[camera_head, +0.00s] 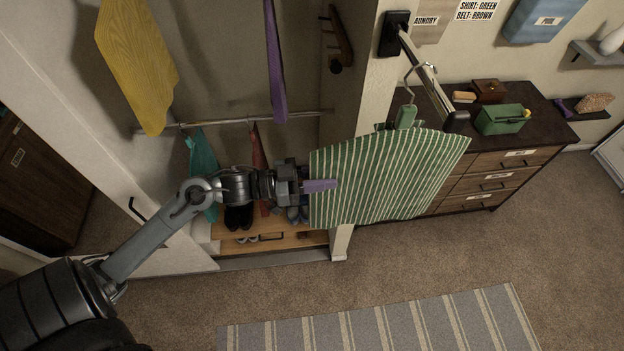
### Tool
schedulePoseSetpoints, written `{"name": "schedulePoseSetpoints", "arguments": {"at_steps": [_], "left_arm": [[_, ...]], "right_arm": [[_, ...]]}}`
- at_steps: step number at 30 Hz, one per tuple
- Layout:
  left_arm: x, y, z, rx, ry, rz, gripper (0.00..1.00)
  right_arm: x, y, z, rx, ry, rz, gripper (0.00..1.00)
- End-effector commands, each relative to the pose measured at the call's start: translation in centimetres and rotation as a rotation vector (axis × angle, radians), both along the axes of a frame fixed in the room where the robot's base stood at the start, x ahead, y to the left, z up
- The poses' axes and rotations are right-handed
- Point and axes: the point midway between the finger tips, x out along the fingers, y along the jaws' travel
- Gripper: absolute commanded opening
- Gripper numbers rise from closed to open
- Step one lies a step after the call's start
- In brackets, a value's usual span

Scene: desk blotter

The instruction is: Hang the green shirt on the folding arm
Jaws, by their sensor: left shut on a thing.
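The green shirt (385,180), with white stripes, hangs spread out in front of the closet's right post. Its hanger has a green neck (405,117) and a metal hook (408,76) at the top. The folding arm (424,72) sticks out from a black wall bracket and slants down to the right. The hook overlaps the arm in the picture; I cannot tell if it rests on it. My left gripper (334,184) is shut at the shirt's left edge, with a purple finger over the cloth. My right gripper is not in view.
A closet rod (235,121) holds several garments, with shoes on the shelf below. A dark-topped dresser (545,132) stands behind the shirt, bearing a green box (502,119). A striped rug (390,325) lies on the carpet in front, where the floor is clear.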

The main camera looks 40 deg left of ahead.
Motion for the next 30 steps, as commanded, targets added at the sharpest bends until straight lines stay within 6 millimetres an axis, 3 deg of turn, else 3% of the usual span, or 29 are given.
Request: {"name": "schedulePoseSetpoints", "arguments": {"at_steps": [9, 30], "left_arm": [[1.7, -1.3, -0.2, -0.002, -0.002, 0.000, 0.00], [1.6, -1.3, -1.5, -0.002, -0.002, 0.001, 0.00]], "right_arm": [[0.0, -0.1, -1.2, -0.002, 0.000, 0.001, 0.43], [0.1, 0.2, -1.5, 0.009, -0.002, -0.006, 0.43]]}}
